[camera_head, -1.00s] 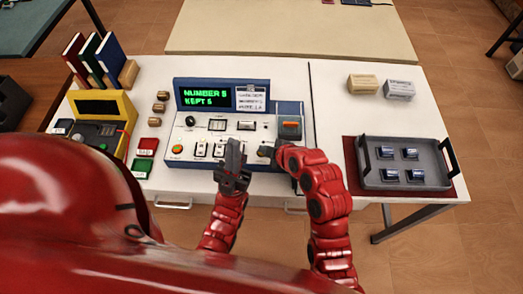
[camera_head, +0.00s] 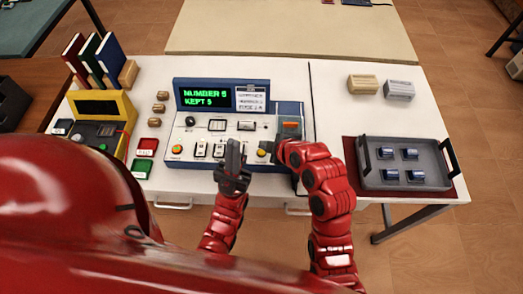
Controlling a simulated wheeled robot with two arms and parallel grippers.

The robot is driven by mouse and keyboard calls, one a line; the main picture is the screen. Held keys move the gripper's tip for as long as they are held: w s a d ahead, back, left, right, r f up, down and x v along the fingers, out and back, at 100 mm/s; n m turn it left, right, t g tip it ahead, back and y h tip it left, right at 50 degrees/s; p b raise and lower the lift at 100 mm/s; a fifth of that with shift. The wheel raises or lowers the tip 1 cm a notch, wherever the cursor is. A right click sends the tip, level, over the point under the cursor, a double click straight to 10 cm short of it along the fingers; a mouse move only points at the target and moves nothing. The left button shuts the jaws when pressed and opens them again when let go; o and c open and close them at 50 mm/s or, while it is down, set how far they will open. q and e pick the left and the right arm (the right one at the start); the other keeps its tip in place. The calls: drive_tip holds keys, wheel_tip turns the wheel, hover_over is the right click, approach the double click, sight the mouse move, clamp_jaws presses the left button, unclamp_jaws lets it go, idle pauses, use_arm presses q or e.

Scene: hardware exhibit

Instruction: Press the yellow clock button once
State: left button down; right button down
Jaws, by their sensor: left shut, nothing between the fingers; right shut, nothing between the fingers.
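The blue and white console (camera_head: 205,163) stands on the white table, with a dark screen (camera_head: 204,97) showing green text that looks like "NUMBER 5 KEPT 5". A small round yellow button (camera_head: 262,152) shows on the console's front right, between my two grippers. My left gripper (camera_head: 233,148) is shut and empty, over the console's front middle, left of the yellow button. My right gripper (camera_head: 276,150) is shut and empty, just right of the yellow button. Its tips are small and partly hidden by its red arm; I cannot tell whether they touch the console.
White keys (camera_head: 200,149) and a round red-green button (camera_head: 177,149) lie left of my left gripper. A yellow device (camera_head: 125,105) stands farther left. A grey tray (camera_head: 430,160) with several small rolls is at right. Two blocks (camera_head: 363,84) lie behind it.

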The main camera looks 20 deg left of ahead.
wheel_tip(320, 180, up, 4)
drive_tip(key=shift+r, duration=0.1)
idle(0.9)
